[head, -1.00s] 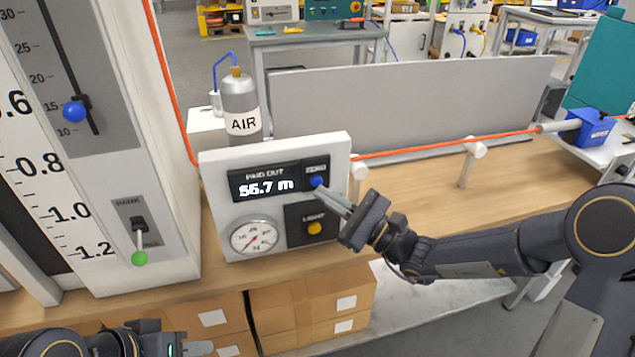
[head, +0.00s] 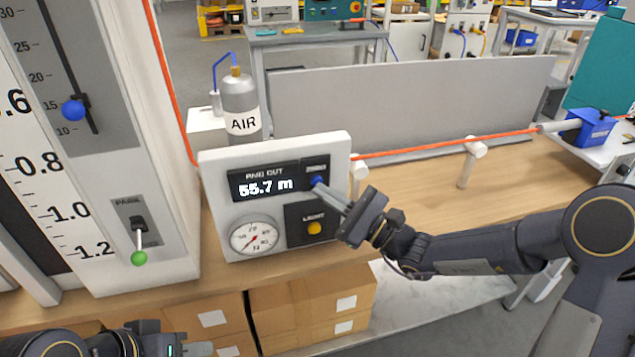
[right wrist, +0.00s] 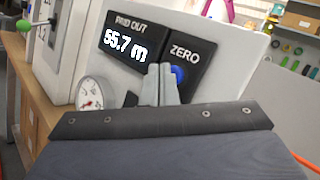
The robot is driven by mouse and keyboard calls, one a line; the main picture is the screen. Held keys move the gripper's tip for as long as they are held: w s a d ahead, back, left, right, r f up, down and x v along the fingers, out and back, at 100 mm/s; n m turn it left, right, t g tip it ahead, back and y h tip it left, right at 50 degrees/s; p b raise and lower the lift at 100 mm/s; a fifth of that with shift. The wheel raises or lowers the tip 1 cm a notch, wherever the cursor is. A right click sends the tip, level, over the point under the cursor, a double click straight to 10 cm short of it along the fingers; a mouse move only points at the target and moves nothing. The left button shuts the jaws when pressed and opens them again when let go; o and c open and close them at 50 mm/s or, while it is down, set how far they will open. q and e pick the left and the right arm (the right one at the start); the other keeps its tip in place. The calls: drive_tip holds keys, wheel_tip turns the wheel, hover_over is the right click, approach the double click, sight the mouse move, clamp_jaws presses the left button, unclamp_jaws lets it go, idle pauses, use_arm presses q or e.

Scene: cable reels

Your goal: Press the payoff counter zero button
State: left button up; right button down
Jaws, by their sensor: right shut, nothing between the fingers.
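The payoff counter panel (head: 215,215) is a white box with a display (head: 265,184) reading 55.7 m. The blue zero button (head: 317,181) is at its upper right; in the right wrist view the blue button (right wrist: 178,74) sits under the word ZERO. My right gripper (head: 322,187) is shut and empty, its tips at the button's lower edge. In the right wrist view its fingers (right wrist: 161,75) partly cover the button's left side; I cannot tell whether they touch it. My left gripper (head: 198,348) is low at the bottom edge, its fingers mostly cut off.
A yellow light button (head: 314,228) and a dial gauge (head: 254,236) are lower on the panel. An AIR bottle (head: 240,105) stands behind it. An orange cable (head: 440,144) runs right over a post.

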drive_tip(key=shift+w+a, duration=0.1)
drive_tip(key=shift+w, duration=0.3)
idle(0.5)
drive_tip(key=shift+s, duration=0.1)
drive_tip(key=shift+s+d+b, duration=0.25)
drive_tip(key=shift+s+b, duration=0.05)
drive_tip(key=shift+s, duration=0.4)
drive_tip(key=s, duration=0.1)
drive_tip(key=s+d, duration=0.1)
drive_tip(key=s, duration=0.2)
drive_tip(key=shift+s+d+b, duration=0.25)
drive_tip(key=shift+s+b, duration=0.1)
drive_tip(key=shift+b, duration=0.05)
idle(0.6)
